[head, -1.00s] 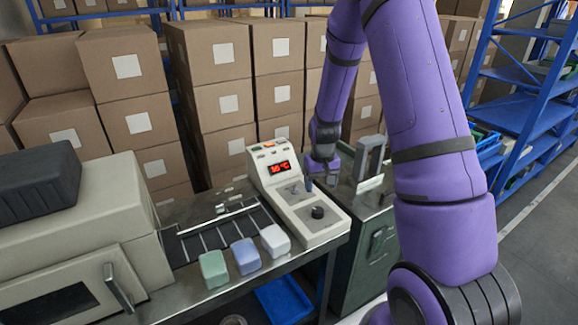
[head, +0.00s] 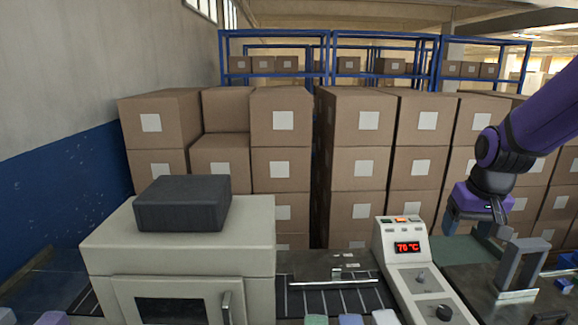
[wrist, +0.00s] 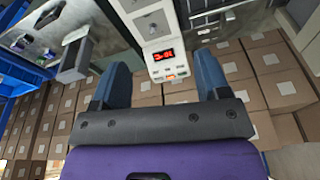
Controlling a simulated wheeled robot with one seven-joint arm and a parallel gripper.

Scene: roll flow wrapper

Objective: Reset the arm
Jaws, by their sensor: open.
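My purple arm comes in from the right edge of the head view. My gripper (head: 476,216) hangs raised beside the control panel (head: 415,276), to its right, above the back of the bench. In the wrist view my gripper (wrist: 162,78) has two blue fingers spread wide with nothing between them. The panel (wrist: 150,22) shows beyond the fingers, apart from them. Its red display (head: 407,247) reads about 70 °C.
A beige machine (head: 180,250) with a dark block (head: 183,204) on top stands left. A grey upright handle (head: 517,265) stands on the bench just right of my gripper. Green, blue and white blocks (head: 350,320) show at the bottom edge. Stacked cartons (head: 360,118) fill the back.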

